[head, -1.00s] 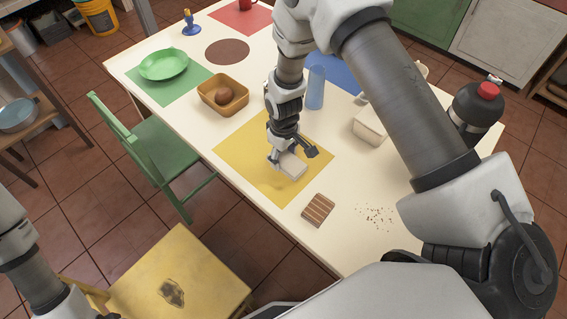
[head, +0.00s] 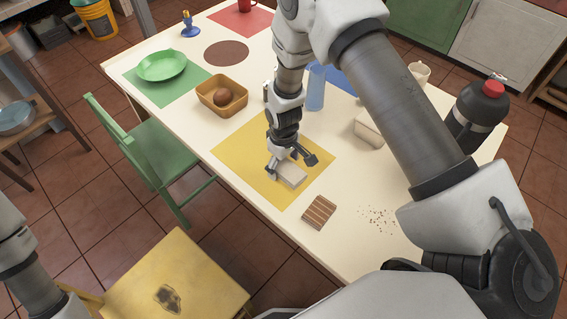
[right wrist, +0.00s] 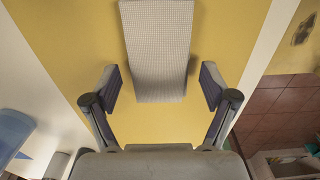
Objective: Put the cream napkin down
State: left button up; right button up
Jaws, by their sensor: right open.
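The cream napkin (head: 292,174) is a folded, pale, rectangular bundle lying on the yellow placemat (head: 240,150). My right gripper (head: 293,167) is just above it, pointing down, with its fingers spread. In the right wrist view the napkin (right wrist: 157,45) has a fine woven texture, and its near end reaches between the open fingers of my right gripper (right wrist: 158,88). A gap shows on each side between finger and napkin. Part of the napkin is hidden by the gripper in the head view. Only a link of my left arm shows; its gripper is out of view.
A striped brown coaster (head: 319,211) and crumbs (head: 379,218) lie to the right of the placemat. A basket (head: 222,96) with a brown item, a blue glass (head: 316,88), a cream container (head: 369,130) and a dark bottle (head: 478,112) stand around. The front edge is clear.

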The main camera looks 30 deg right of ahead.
aim_at(284, 166)
jog(key=shift+r, duration=0.55)
notch_tip(284, 166, up, 11)
jog(key=b, duration=0.1)
jog(key=shift+b, duration=0.4)
